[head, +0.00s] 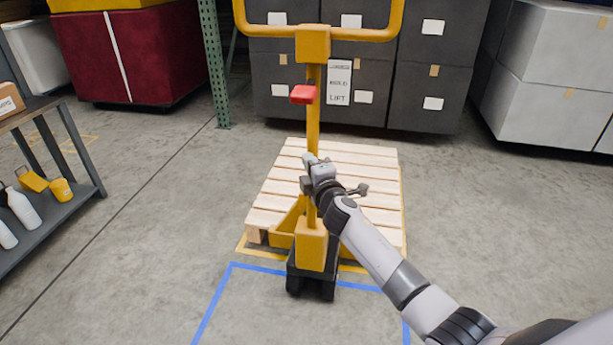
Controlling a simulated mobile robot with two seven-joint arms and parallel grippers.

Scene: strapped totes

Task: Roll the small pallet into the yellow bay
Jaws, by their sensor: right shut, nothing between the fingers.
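The small pallet (370,160) is pale slatted wood and lies at centre. The yellow bay (241,245) is a taped floor outline showing at the pallet's front corners and along its right side. A yellow pallet jack (311,243) stands at the pallet's front edge, its mast rising to a wide handle, with a red lever (303,94) on the mast. My right gripper (310,159) is shut and empty, in front of the mast below the red lever. I cannot tell if it touches the mast. The jack's forks are hidden. My left gripper is out of view.
Blue tape (215,300) outlines the floor in front of the jack. A shelf (50,215) with bottles stands at left. A dark red tote (135,55), grey totes (430,75) and white totes (550,90) line the back. Floor on both sides of the pallet is clear.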

